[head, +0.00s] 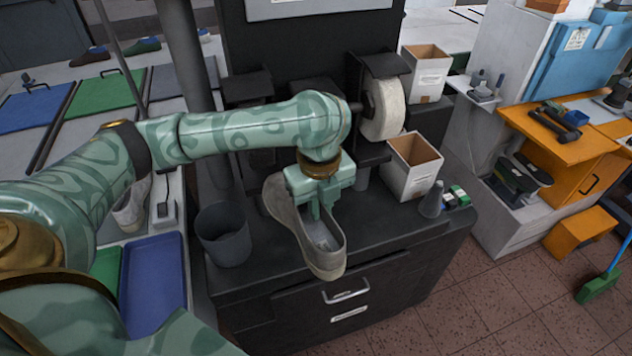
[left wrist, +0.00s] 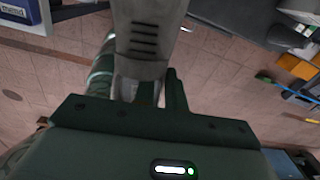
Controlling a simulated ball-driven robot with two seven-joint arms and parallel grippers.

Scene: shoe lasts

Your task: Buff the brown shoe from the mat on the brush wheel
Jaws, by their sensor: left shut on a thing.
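My left gripper (head: 318,205) is shut on a grey-taupe shoe (head: 327,258), at the shoe's opening. In the left wrist view the shoe (left wrist: 150,38) shows beyond the fingers. The pale brush wheel (head: 384,108) sits on the machine under a dark hood, up and right of the shoe and apart from it. A blue mat (head: 155,275) and a green mat lie on the bench at left; the held shoe is on neither. My right gripper is not in view.
A dark bin (head: 223,234) stands left of the shoe. Two open white boxes, one near (head: 413,168) and one far (head: 426,72), stand by the wheel. A grey cone (head: 432,200) and small boxes are at the cabinet's right edge. An orange workbench (head: 560,150) stands at right.

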